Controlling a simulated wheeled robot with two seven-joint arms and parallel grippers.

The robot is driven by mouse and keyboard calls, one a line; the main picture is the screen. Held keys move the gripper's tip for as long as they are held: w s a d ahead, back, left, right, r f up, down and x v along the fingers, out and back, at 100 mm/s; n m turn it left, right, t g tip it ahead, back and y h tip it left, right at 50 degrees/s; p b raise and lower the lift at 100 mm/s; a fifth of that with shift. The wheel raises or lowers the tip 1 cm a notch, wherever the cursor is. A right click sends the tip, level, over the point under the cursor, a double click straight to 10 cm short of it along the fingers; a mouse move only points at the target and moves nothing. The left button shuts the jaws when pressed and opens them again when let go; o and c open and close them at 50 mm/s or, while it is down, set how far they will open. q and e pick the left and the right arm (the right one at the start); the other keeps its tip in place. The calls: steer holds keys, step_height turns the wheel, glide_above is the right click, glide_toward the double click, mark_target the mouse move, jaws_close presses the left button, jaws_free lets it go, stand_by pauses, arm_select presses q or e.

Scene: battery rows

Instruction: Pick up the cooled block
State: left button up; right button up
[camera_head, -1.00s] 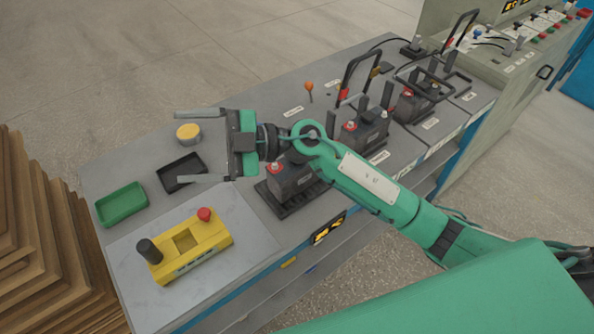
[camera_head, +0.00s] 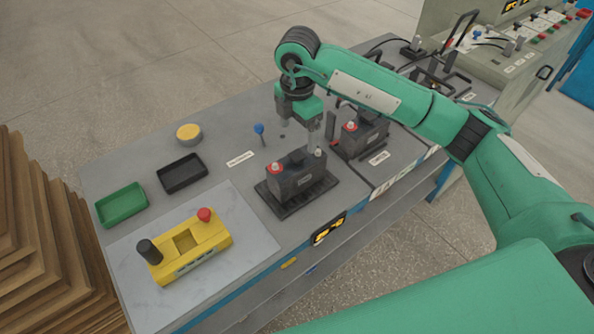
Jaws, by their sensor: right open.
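A dark block (camera_head: 290,180) with a red terminal and a pale one on top sits on a black base (camera_head: 289,208) on the grey bench. A blue-headed pin (camera_head: 258,129) stands behind it, beside a white label. A second dark block (camera_head: 364,142) with a red terminal sits further right, partly behind my arm. Which block is the cooled one is not readable. My right gripper (camera_head: 312,140) is open and points down above the rear right of the nearer block, a pale finger close to it. My left gripper is out of view.
A yellow control box (camera_head: 186,252) with a red button stands on a pale plate at front left. A black tray (camera_head: 181,174), a green tray (camera_head: 121,205) and a yellow-topped puck (camera_head: 189,132) lie behind it. Upright clamp handles and a panel stand at the right.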

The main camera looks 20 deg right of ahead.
mark_target(298, 154)
step_height(298, 154, down, 7)
steer(key=shift+p, duration=0.45)
steer(key=shift+s+a+f+p, duration=0.1)
steer(key=shift+s+f+p, duration=0.15)
steer(key=shift+f, duration=0.35)
step_height(298, 154, down, 4)
steer(key=shift+s+a+r+p, duration=0.15)
steer(key=shift+r+p, duration=0.1)
steer(key=shift+p, duration=0.4)
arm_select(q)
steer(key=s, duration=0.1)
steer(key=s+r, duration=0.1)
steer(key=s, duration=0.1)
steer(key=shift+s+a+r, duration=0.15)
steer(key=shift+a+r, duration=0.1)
arm_select(e)
steer(key=shift+f, duration=0.45)
steer(key=shift+c, duration=0.3)
jaws_close()
steer(key=shift+r, duration=0.15)
